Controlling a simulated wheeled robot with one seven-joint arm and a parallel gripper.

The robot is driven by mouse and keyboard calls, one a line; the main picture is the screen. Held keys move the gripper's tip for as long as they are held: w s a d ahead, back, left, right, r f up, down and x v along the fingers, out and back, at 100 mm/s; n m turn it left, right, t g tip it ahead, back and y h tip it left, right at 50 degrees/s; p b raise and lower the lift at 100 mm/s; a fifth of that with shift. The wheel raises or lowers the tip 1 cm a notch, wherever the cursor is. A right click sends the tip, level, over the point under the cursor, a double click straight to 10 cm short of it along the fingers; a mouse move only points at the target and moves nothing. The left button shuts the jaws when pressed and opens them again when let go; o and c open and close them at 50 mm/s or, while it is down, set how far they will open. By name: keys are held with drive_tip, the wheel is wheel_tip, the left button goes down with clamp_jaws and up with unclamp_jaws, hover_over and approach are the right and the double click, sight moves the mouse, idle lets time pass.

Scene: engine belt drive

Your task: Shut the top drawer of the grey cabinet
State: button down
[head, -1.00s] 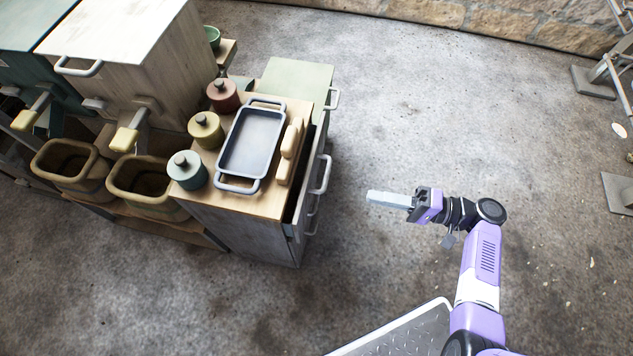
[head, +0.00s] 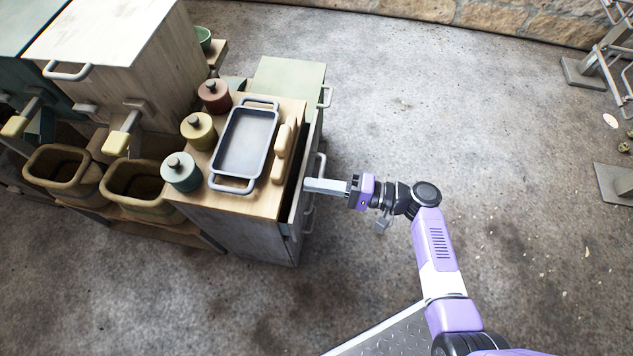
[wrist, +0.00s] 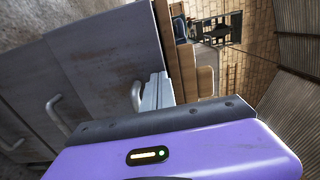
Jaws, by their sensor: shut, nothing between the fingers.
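The grey cabinet (head: 244,232) stands left of my arm, with a wooden top. Its top drawer (head: 297,209) stands out a little, with a narrow dark gap between its front and the cabinet body. A curved grey handle (head: 320,165) sits on the drawer front. My gripper (head: 308,185) is shut and empty, its fingertips at the drawer front beside the handle. Whether they touch it cannot be told. In the wrist view the fingers (wrist: 157,92) reach toward the drawer front, next to a handle (wrist: 136,96).
A grey tray (head: 246,143), several lidded pots (head: 181,172) and wooden blocks (head: 282,153) rest on the cabinet top. A pale green cabinet (head: 290,78) stands behind. Bins (head: 137,184) stand at left.

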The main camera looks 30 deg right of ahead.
sight(302, 182)
drive_tip(key=x, duration=0.2)
drive_tip(key=shift+w+a+b, duration=0.15)
drive_tip(key=shift+a+b, duration=0.1)
drive_tip(key=shift+b, duration=0.05)
drive_tip(key=shift+w+a+r, duration=0.1)
drive_tip(key=shift+w+a, duration=0.2)
drive_tip(key=shift+a, duration=0.05)
